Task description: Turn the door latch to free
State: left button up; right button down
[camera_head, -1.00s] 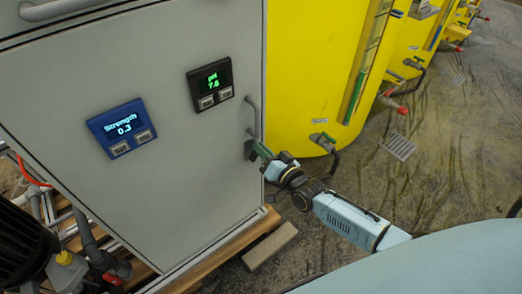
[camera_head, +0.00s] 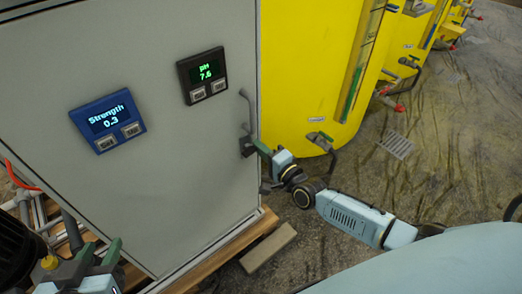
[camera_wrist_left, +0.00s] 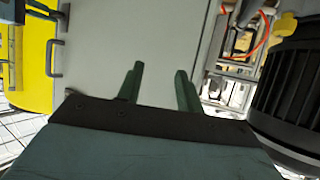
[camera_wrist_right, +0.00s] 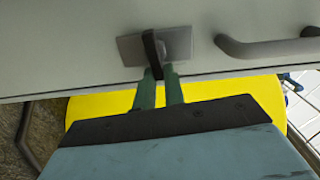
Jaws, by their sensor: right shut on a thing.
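The door latch is a small dark lever (camera_wrist_right: 150,48) on a grey square plate (camera_wrist_right: 178,45), close to the edge of the grey cabinet door (camera_head: 190,150). In the right wrist view the lever runs across the plate, nearly square to the door's edge. My right gripper (camera_wrist_right: 160,76) is shut on the lever's end. In the head view my right gripper (camera_head: 258,148) partly hides the latch (camera_head: 246,144). My left gripper (camera_head: 98,248) is at the lower left, in front of the cabinet. In the left wrist view its fingers (camera_wrist_left: 160,80) are apart and empty.
A grey bar handle (camera_head: 247,107) is just above the latch. A blue Strength display (camera_head: 108,120) and a black pH display (camera_head: 203,75) sit on the door. A yellow tank (camera_head: 305,70) stands right of the cabinet. A black ribbed motor (camera_wrist_left: 295,95) is near my left gripper.

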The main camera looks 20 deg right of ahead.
pick_arm(q)
jog(key=shift+w+d+r+t+h, duration=0.2)
jog(key=shift+w+r+t, duration=0.1)
jog(key=shift+r+t, duration=0.25)
jog(key=shift+w+d+r+t+h, duration=0.1)
jog(key=shift+w+d+r+t, duration=0.1)
jog(key=shift+w+r+t, duration=0.3)
pick_arm(e)
jog(key=shift+f+m, duration=0.15)
jog(key=shift+m, duration=0.45)
pick_arm(q)
jog(key=shift+s+r, duration=0.1)
jog(key=shift+s, duration=0.1)
pick_arm(e)
jog(key=c, duration=1.5)
grip_release()
